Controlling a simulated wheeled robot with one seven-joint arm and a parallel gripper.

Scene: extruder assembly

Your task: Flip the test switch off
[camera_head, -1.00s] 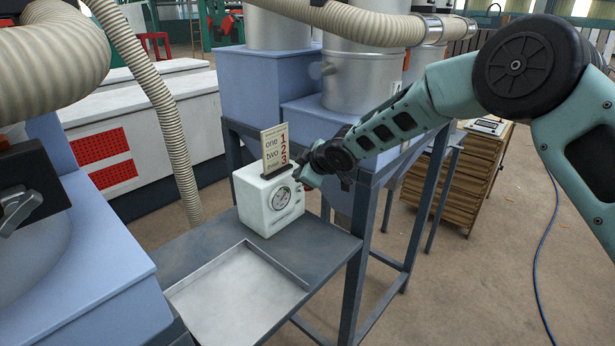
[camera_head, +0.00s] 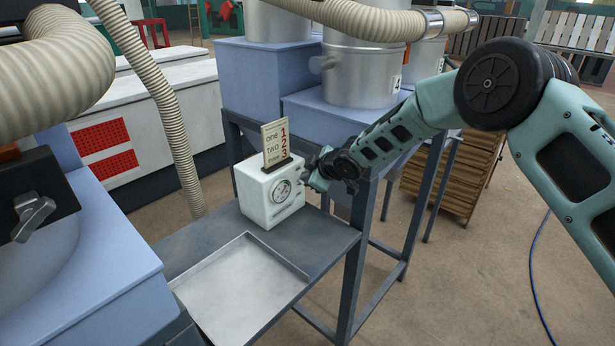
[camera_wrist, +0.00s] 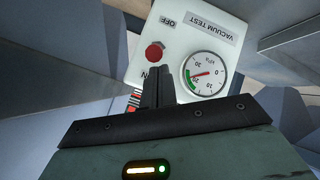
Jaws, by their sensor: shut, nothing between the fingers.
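The white vacuum test box (camera_head: 262,205) stands upright on the grey table. In the wrist view its face is upside down, with a "VACUUM TEST" label (camera_wrist: 216,33), an "OFF" label (camera_wrist: 179,20) and a partly hidden label opposite it. The red test switch (camera_wrist: 154,53) sits between these two labels. I cannot tell which way it is set. My gripper (camera_wrist: 157,70) is shut and empty, its fingertips just below the switch in the wrist view. Whether they touch it is unclear. In the head view my gripper (camera_head: 312,182) is at the right side of the box.
A pressure gauge (camera_wrist: 206,73) is on the box face, close to my fingers. A card holder with a number card (camera_head: 276,143) stands on top. A shallow metal tray (camera_head: 240,290) lies in front on the table. Blue machine housings (camera_head: 262,80) stand behind.

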